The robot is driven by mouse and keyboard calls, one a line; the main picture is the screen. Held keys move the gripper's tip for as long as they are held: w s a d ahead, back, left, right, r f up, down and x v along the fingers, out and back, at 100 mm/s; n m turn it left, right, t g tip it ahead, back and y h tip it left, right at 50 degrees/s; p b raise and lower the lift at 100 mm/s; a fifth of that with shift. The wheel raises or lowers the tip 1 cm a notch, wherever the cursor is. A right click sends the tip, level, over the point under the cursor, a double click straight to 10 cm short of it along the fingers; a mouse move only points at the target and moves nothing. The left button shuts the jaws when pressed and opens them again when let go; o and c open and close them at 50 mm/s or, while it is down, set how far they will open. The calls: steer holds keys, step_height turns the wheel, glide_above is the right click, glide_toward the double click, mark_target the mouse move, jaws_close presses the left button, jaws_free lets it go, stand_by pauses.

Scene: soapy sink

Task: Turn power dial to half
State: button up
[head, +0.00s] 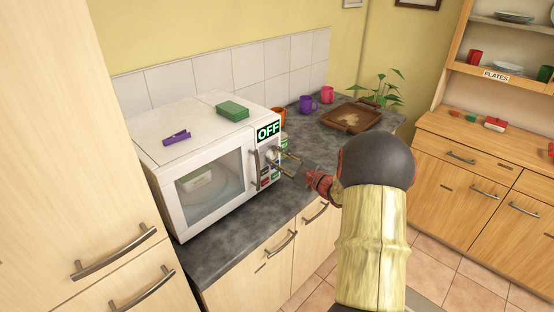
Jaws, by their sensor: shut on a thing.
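A white microwave (215,107) stands on the dark grey counter with its door shut. A green-lit display (268,131) at its upper right reads OFF. Its control panel is on the right of the front, beside the grey door handle (255,168). The white power dial (271,155) is on the panel below the display. My gripper (276,158) comes in from the right, with its fingers around the dial and shut on it. The fingers partly cover the dial, so its pointer cannot be read. A pale container (195,180) shows through the door glass.
A green sponge-like block (232,110) and a purple peg (176,138) lie on top of the microwave. Orange, purple (307,104) and pink (327,94) mugs stand behind my gripper. A brown tray (335,118) and a plant (384,88) are farther along the counter.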

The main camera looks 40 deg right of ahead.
steer(key=o, duration=1.1)
steer(key=shift+o, duration=0.3)
steer(key=s+d, duration=0.1)
steer(key=s, duration=1.1)
